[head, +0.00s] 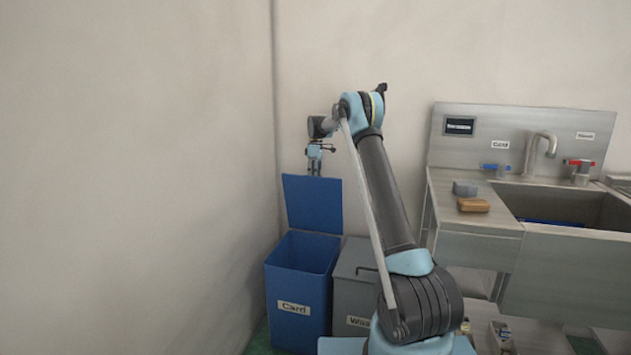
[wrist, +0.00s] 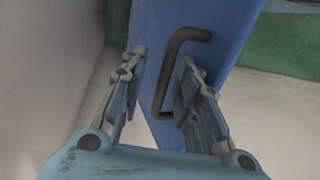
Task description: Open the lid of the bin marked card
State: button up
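The blue bin marked Card (head: 292,275) stands at the wall corner. Its lid (head: 313,205) is raised, standing roughly upright at the back of the bin, and the bin's mouth is open. My gripper (head: 315,170) is at the lid's top edge, with its lower end hidden behind the lid. In the wrist view my gripper (wrist: 163,75) has its fingers apart. The lid (wrist: 225,28) shows there with its black handle (wrist: 172,65). The handle lies partly between the fingers and partly behind the right one; I cannot tell whether they touch.
A grey bin marked Waste (head: 353,275) stands right beside the blue bin, its lid down. Further right is a steel sink unit (head: 470,240) with a tap, a sponge (head: 473,205) and a grey block (head: 465,188). Walls close off the left and back.

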jog(key=shift+s+r, duration=0.1)
jog(key=shift+r, duration=0.25)
notch_tip(320, 180, up, 11)
jog(key=w, duration=0.2)
jog(key=shift+w+d, duration=0.25)
jog(key=shift+d, duration=0.05)
